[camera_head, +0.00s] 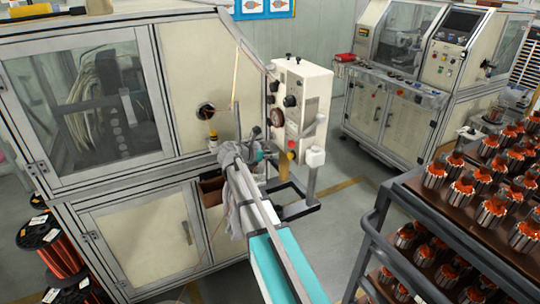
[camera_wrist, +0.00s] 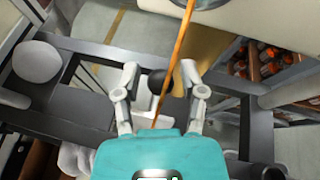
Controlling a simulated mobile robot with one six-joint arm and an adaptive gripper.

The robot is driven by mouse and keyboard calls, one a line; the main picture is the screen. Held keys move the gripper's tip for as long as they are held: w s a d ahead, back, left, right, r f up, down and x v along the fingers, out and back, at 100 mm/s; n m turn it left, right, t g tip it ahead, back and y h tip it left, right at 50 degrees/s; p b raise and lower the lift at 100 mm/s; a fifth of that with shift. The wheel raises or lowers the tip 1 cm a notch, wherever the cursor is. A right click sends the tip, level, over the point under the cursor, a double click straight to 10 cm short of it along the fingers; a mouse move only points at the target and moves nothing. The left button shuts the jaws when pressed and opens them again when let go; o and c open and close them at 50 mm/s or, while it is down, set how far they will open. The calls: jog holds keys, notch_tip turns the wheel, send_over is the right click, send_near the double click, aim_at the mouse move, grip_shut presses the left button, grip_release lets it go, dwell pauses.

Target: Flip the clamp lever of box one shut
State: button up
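My gripper (camera_wrist: 160,76) is open in the wrist view, with its two grey fingers spread. A black ball knob (camera_wrist: 158,82) shows between the fingers, with a gap on both sides; a pale piece (camera_wrist: 155,104) lies below it. I cannot tell for sure whether this knob belongs to the clamp lever. No lever marked as box one's can be made out there.
A copper-coloured strand (camera_wrist: 178,50) crosses the wrist view in front of the fingers. A rack (camera_head: 440,215) of armatures stands at right. A second machine (camera_head: 410,85) stands behind.

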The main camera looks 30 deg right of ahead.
grip_shut()
jog(key=shift+d, duration=0.15)
